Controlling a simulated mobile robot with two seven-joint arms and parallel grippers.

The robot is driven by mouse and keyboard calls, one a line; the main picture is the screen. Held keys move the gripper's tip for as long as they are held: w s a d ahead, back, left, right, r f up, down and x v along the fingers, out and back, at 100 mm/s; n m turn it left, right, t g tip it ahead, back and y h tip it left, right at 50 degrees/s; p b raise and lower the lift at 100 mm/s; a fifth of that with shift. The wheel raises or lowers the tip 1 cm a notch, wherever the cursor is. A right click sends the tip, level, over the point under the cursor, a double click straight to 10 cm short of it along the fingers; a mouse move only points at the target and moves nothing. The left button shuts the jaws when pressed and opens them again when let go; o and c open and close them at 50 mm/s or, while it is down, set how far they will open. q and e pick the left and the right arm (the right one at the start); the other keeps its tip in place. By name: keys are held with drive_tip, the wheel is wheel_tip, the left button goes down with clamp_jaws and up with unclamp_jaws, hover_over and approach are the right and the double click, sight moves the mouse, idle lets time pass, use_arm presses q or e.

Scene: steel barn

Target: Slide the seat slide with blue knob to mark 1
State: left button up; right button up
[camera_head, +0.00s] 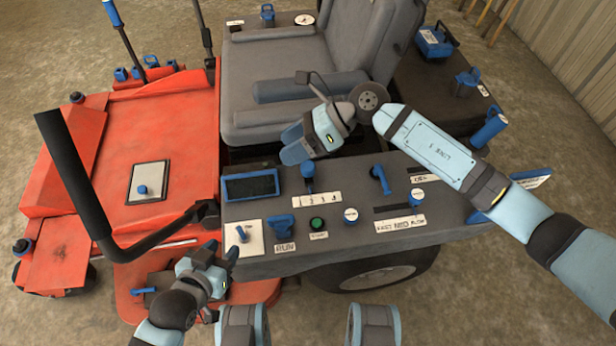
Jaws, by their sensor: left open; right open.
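A blue knob (308,171) stands on the grey control panel above a white plate with a row of numbers (317,198), which seems to be the seat slide. The knob is near the left end of that plate; its exact mark is hard to read. My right gripper (291,145) is open and empty, just above and beyond the knob, in front of the seat, with its blue fingertips pointing left. It does not appear to touch the knob. My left gripper (228,258) is open and low at the panel's near left corner, its fingertips partly hard to make out.
The panel also holds a dark screen (250,186), a blue lever (380,179), a green button (317,224) and a blue RUN handle (281,227). The grey seat (275,100) is behind. A black bent bar (74,175) rises over the red deck (185,125) at left.

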sight(309, 165)
use_arm(q)
wheel_tip(309, 165, down, 3)
drive_tip(key=shift+w+d+r+b, duration=0.1)
drive_tip(key=shift+r+b, duration=0.1)
drive_tip(key=shift+b, duration=1)
drive_tip(key=shift+d+f+b, duration=0.15)
drive_tip(key=shift+b, duration=0.4)
use_arm(e)
drive_tip(key=w+d+f+n+t+h, duration=0.2)
drive_tip(key=w+d+f+n+h, duration=0.25)
drive_tip(key=w+d+h, duration=0.35)
use_arm(q)
drive_tip(key=shift+d+h+b, duration=0.1)
drive_tip(key=shift+h+b, duration=0.2)
drive_tip(key=shift+b, duration=0.6)
use_arm(e)
drive_tip(key=shift+m, duration=0.35)
drive_tip(key=x, duration=1.4)
drive_tip(key=shift+w+f, duration=0.1)
drive_tip(key=shift+w, duration=0.25)
drive_tip(key=shift+c, duration=0.5)
